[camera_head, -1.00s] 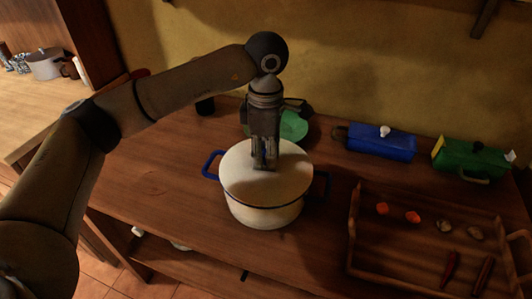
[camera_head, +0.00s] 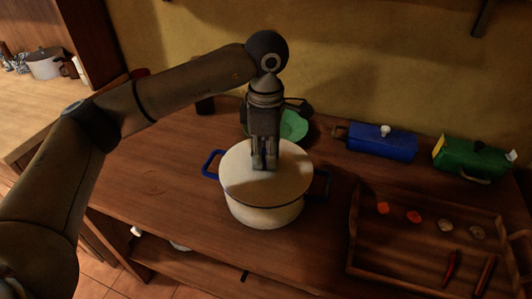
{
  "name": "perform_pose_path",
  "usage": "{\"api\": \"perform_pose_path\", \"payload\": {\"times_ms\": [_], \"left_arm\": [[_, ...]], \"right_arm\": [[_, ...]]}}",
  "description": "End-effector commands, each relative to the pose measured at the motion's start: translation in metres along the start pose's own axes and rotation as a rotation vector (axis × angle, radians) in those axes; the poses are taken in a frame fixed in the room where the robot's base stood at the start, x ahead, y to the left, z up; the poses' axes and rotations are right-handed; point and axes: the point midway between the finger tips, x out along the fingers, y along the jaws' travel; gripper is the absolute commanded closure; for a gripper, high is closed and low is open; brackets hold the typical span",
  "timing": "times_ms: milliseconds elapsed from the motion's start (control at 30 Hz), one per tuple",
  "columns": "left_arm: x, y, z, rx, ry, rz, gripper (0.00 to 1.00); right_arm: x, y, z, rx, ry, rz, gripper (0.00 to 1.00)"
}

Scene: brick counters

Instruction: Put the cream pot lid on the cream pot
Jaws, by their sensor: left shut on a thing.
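The cream pot (camera_head: 262,214) stands on the wooden counter, with a blue handle on its left and a dark handle on its right. The cream pot lid (camera_head: 242,185) lies over the pot's mouth and looks level. My left gripper (camera_head: 264,167) points straight down over the middle of the lid, shut on its knob, which the fingers hide. I cannot tell whether the lid rests fully on the rim. My right gripper is not in view.
A wooden tray (camera_head: 352,225) with small vegetables and peppers lies at the right. The counter left of the pot is clear.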

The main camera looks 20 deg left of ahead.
Motion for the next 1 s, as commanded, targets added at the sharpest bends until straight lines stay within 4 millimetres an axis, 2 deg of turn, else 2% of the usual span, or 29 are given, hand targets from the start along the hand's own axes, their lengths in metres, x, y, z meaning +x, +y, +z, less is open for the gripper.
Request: {"api": "perform_pose_path", "payload": {"times_ms": [67, 100, 267, 500, 667, 1000], "left_arm": [[-0.0008, 0.0001, 0.0002, 0.000, -0.001, 0.001, 1.00], [-0.0008, 0.0001, 0.0002, 0.000, -0.001, 0.001, 0.71], [-0.0007, 0.0001, 0.0002, 0.000, 0.000, 0.001, 0.51], [-0.0004, 0.0000, 0.0001, 0.000, 0.000, 0.000, 0.50], [0.0001, -0.0001, 0.0000, 0.000, 0.000, -0.001, 0.29], [-0.0007, -0.0001, 0.0000, 0.000, 0.000, 0.000, 0.28]], "right_arm": [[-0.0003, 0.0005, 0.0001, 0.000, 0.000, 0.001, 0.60], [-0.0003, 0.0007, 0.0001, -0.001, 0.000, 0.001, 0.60], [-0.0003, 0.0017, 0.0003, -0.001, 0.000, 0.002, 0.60], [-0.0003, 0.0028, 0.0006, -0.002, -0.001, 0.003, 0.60], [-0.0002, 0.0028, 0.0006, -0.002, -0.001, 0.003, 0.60], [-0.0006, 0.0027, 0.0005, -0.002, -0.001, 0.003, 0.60]]}}
